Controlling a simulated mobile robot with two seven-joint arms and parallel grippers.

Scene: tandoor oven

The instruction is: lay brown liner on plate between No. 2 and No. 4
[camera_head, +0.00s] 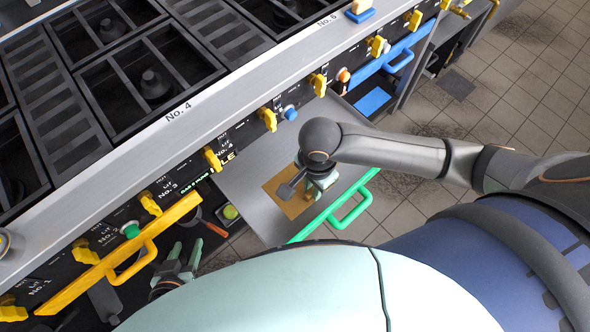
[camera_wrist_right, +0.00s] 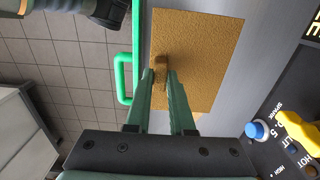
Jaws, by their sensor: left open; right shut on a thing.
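The brown liner (camera_head: 272,187) is a flat rectangle on or just above the bare grey plate (camera_head: 237,187), which sticks out from the oven front with a green handle. In the right wrist view the liner (camera_wrist_right: 210,60) shows a small raised brown tab. My right gripper (camera_head: 314,192) is over the liner; in its wrist view its fingertips (camera_wrist_right: 161,75) are shut on this tab. Whether the liner touches the plate I cannot tell. My left gripper (camera_head: 180,262) is open and empty, low beside the yellow handle, away from the liner.
The green handle (camera_head: 345,208) edges the plate. A yellow handle (camera_head: 125,262) is to the left, a blue handle (camera_head: 400,58) to the upper right. Yellow knobs (camera_head: 267,118) line the oven front below the No. 4 label (camera_head: 178,112). Tiled floor lies beyond.

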